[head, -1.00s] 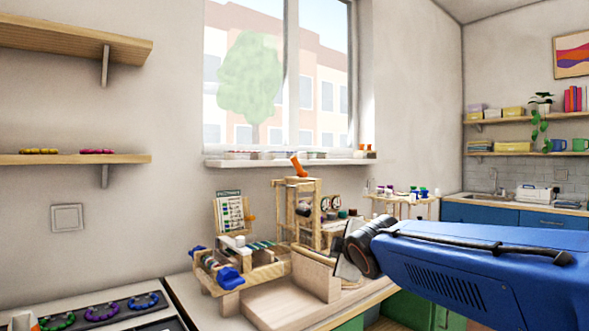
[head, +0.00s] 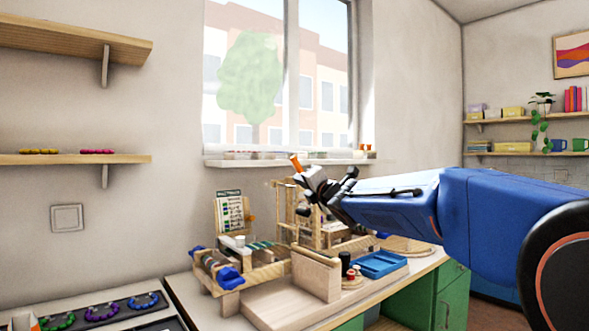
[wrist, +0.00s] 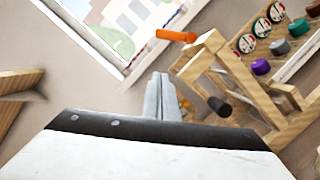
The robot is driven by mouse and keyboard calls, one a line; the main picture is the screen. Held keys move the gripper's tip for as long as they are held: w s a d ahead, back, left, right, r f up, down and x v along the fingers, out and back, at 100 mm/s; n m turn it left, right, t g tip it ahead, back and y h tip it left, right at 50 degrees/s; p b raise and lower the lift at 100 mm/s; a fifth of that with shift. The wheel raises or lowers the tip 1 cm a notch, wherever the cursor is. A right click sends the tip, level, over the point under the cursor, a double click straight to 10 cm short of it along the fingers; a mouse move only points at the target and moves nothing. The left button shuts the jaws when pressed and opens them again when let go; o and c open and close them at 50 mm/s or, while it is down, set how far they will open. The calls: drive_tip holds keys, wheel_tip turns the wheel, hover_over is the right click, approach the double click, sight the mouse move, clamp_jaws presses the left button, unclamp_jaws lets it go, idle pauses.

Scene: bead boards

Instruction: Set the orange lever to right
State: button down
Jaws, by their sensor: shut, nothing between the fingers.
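The orange lever (head: 296,163) sits on top of a wooden frame (head: 279,204) on the bench. In the head view only its upper part shows, tilted up to the left; my gripper hides its lower part. In the wrist view the lever (wrist: 176,36) points left from the top of the wooden post (wrist: 203,56). My gripper (head: 302,178) is just beside the lever at the top of the frame. In the wrist view its fingers (wrist: 161,88) are together and empty, below the lever and apart from it in the picture.
A wooden block (head: 316,273), a blue tray (head: 381,264) and a device with blue knobs (head: 229,278) stand on the bench. Dials (wrist: 262,27) and coloured knobs lie right of the frame in the wrist view. The window sill (head: 240,162) is behind.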

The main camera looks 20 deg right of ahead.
sight(295, 167)
drive_tip(key=shift+w, duration=0.1)
drive_tip(key=shift+w+d+r, duration=0.3)
drive_tip(key=shift+w+r, duration=0.3)
drive_tip(key=shift+w, duration=1.2)
drive_tip(key=shift+w+d+r, duration=0.25)
drive_tip(key=shift+w+r, duration=0.35)
drive_tip(key=shift+w, duration=1.15)
drive_tip(key=shift+w+d+r, duration=0.3)
drive_tip(key=shift+w+r, duration=0.3)
drive_tip(key=shift+w, duration=1.2)
